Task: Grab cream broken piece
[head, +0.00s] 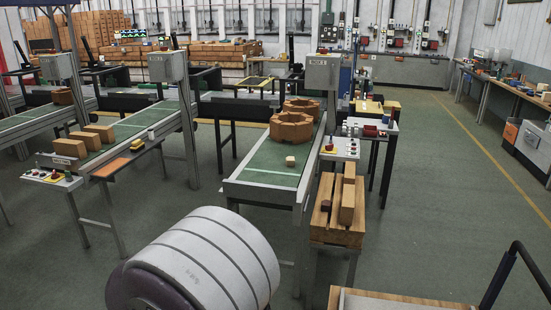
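A small cream piece (290,161) lies on the green belt of the middle conveyor (268,172), near its front end. It is small in the picture, so its broken edges cannot be made out. Two brown ring-shaped brick stacks stand behind it on the same belt; the nearer one (291,127) is a short way off and does not touch it. Neither of my grippers is in view, and nothing is seen holding the cream piece.
A wooden stand with long tan bricks (347,202) is right of the conveyor's front end. A control panel (340,148) is at the belt's right side. A left conveyor carries tan bricks (85,140). The green floor at right (450,200) is mostly open.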

